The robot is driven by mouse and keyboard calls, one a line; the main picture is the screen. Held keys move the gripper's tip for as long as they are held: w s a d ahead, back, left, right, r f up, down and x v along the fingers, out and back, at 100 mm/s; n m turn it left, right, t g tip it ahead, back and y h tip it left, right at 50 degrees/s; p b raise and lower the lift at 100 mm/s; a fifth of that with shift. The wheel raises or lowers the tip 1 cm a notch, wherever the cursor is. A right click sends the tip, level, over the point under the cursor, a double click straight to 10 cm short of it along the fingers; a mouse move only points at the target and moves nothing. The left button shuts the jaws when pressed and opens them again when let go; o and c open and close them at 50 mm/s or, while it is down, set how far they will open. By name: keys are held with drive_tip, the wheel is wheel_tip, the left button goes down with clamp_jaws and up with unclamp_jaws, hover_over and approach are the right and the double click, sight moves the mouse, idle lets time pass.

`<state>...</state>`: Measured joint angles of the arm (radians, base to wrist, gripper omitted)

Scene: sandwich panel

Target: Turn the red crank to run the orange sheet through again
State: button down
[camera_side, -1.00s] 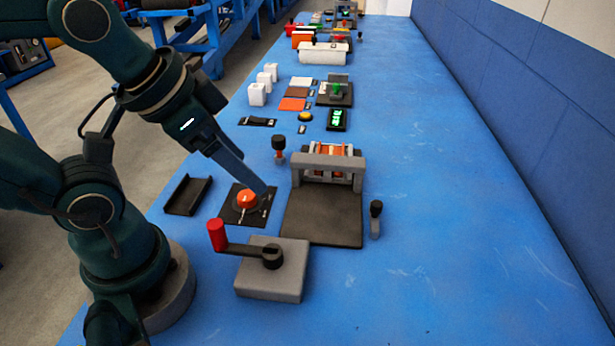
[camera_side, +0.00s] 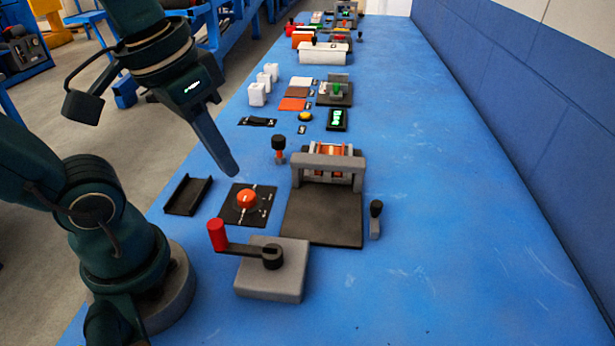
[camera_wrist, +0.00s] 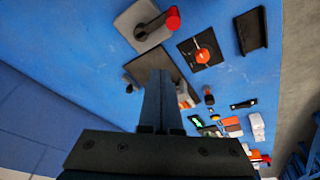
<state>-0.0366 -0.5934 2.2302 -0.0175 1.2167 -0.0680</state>
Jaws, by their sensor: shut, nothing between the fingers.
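The red crank (camera_side: 217,236) has an upright red grip on a dark arm that points left from its hub on a grey block. It also shows in the wrist view (camera_wrist: 172,19). Beyond the block stands a grey roller press (camera_side: 328,172) with orange rollers and a dark bed plate (camera_side: 322,217). I cannot make out a separate orange sheet in the press. Orange, brown and white flat pieces (camera_side: 292,104) lie farther up the table.
An orange knob on a black plate (camera_side: 247,203) and a black tray (camera_side: 188,195) lie left of the press. Small levers stand on either side of it (camera_side: 278,148) (camera_side: 376,218). The blue table's right side (camera_side: 460,220) is clear.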

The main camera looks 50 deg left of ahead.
drive_tip(key=w+a+f+n+g+h, duration=0.1)
drive_tip(key=w+a+n+g+h, duration=0.1)
drive_tip(key=w+a+n+g, duration=0.4)
drive_tip(key=s+d+f+m+g, duration=0.1)
drive_tip(key=s+d+f, duration=0.2)
drive_tip(key=f, duration=0.6)
drive_tip(key=shift+s+d, duration=0.2)
drive_tip(key=shift+s, duration=1.15)
drive_tip(key=shift+s, duration=0.1)
drive_tip(key=shift+s+n, duration=0.15)
drive_tip(key=shift+n, duration=0.15)
